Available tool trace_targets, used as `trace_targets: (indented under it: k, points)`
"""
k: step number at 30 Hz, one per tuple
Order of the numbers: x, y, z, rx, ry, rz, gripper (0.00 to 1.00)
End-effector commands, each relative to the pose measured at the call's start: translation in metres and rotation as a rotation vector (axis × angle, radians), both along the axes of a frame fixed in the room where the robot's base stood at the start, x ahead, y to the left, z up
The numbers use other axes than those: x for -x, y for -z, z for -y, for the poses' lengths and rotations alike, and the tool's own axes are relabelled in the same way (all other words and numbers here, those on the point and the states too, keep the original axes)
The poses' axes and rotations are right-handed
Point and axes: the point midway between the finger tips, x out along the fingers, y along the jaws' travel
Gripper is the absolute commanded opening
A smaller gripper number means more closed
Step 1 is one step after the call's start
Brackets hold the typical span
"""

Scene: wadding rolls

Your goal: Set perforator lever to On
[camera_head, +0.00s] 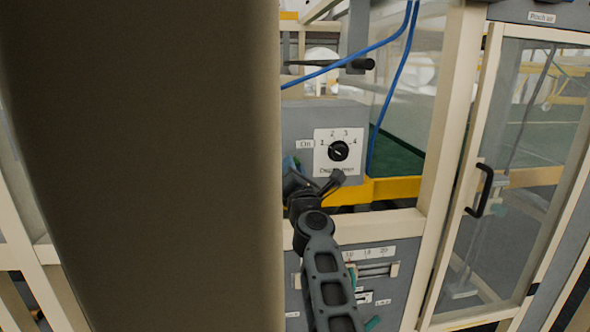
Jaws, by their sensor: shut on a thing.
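The grey machine housing (306,118) stands in the middle. It carries an "On" label (304,144) and, beside it, a white plate with a black dial (338,151) numbered 1 to 4. My gripper (298,184) is at the housing's lower left, below the "On" label, partly cut off by a large dark surface. It is shut on what appears to be the perforator lever. Its jaws and most of the lever are hidden, so I cannot tell the lever's exact position.
A large blurred brown-grey surface fills the left half. A black-handled rod (360,64) and blue hoses (386,95) are above the housing. A lower panel with a scale (369,254) sits below a cream beam. A glazed door with a black handle (480,190) is at right.

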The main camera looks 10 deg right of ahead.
Motion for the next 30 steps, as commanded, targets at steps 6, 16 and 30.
trace_targets:
  k: [6, 16, 30]
  points:
    - [0.000, 0.001, 0.002, -0.004, 0.002, -0.001, 0.34]
    - [0.000, 0.000, 0.001, -0.002, 0.001, 0.000, 0.48]
    - [0.045, 0.010, 0.002, -0.001, -0.002, -0.002, 0.48]
